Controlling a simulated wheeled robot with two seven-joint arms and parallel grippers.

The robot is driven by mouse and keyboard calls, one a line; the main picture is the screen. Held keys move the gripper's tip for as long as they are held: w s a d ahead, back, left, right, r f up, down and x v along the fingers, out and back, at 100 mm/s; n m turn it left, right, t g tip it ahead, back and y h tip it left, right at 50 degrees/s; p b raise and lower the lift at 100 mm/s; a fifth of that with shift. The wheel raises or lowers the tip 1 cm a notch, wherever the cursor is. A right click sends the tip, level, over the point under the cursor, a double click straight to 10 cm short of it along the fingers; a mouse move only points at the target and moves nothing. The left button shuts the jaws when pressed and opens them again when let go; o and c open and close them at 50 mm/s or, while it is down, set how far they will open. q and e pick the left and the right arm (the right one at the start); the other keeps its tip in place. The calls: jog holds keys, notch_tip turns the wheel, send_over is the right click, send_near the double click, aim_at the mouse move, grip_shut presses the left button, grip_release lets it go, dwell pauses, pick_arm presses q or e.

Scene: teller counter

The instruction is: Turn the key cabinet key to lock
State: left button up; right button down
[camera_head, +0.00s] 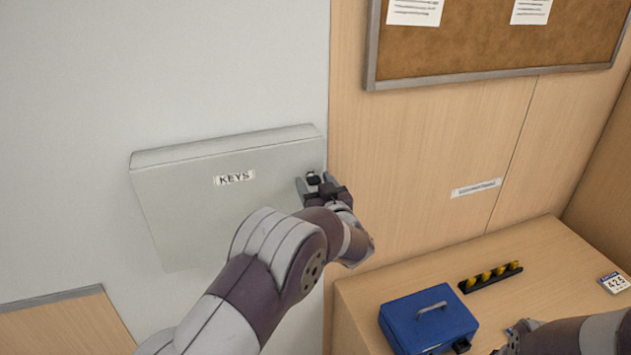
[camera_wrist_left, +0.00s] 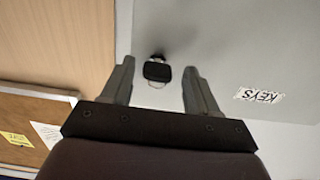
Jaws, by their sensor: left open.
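The key cabinet (camera_head: 195,215) is a pale grey box on the wall, with its door shut and a KEYS label (camera_head: 234,178); the label also shows upside down in the left wrist view (camera_wrist_left: 260,96). The key (camera_wrist_left: 157,71) has a black head and a metal ring and sits in the door near its edge. It shows small at the door's right side in the head view (camera_head: 313,178). My left gripper (camera_head: 317,184) is open, with one finger on each side of the key head and gaps visible. My right gripper (camera_head: 514,336) is at the bottom right; its jaws are unclear.
A blue cash box (camera_head: 405,322) with a handle stands on the wooden counter (camera_head: 540,250). A black rack with several yellow pieces (camera_head: 491,277) and a number card (camera_head: 613,283) lie behind it. A cork board (camera_head: 480,45) hangs on the wall.

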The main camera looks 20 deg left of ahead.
pick_arm(q)
jog(key=shift+w+d, duration=0.15)
jog(key=shift+w+f, duration=0.15)
jog(key=c, duration=1)
jog(key=shift+c, duration=0.3)
jog(key=shift+n+b, duration=0.3)
jog(key=shift+b, duration=0.3)
jog(key=shift+n+b, duration=8.7)
jog(key=shift+b, duration=1.9)
